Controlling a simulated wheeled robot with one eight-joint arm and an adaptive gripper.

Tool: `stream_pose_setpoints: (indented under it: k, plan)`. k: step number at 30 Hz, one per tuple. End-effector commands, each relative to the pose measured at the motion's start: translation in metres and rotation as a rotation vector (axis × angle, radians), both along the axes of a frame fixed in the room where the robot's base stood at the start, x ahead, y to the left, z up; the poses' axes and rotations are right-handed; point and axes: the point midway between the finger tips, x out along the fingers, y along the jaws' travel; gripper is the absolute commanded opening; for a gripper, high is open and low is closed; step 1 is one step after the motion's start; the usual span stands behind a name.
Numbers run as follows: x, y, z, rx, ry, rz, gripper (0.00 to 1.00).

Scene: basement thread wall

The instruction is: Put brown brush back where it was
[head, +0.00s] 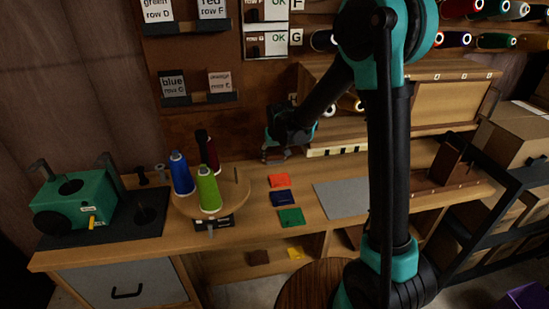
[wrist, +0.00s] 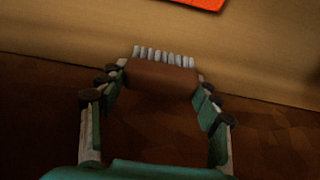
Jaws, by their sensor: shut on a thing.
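The brown brush (wrist: 160,78) shows in the wrist view as a brown block with a row of pale bristles along its upper edge. My gripper (wrist: 158,82) is shut on it, one finger at each end of the block. In the head view my gripper (head: 278,155) is over the back part of the wooden workbench (head: 335,168), left of the low wooden ledge. I cannot make out the brush clearly in the head view. In the wrist view the bristles point toward the tan bench surface; whether they touch it I cannot tell.
A turntable (head: 238,190) with blue, green and dark red thread cones stands left of my gripper. Orange (head: 279,181), navy (head: 283,198) and green (head: 291,217) swatches lie in front, beside a grey mat (head: 341,198). A green machine (head: 75,199) is far left. Thread racks line the wall.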

Motion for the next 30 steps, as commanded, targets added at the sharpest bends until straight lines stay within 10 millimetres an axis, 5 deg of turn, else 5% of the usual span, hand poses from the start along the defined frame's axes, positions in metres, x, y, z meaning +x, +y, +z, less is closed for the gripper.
stream_pose_setpoints:
  k: [14,15,19,30]
  plan:
    - [-0.0003,-0.0001,-0.0123,0.0,0.0,0.0,0.36]
    - [-0.0002,-0.0002,-0.0121,0.0,0.0,0.0,0.67]
    - [-0.0003,-0.0002,-0.0119,0.0,0.0,0.0,0.83]
    - [-0.0004,-0.0002,-0.0095,0.0,0.0,0.0,0.84]
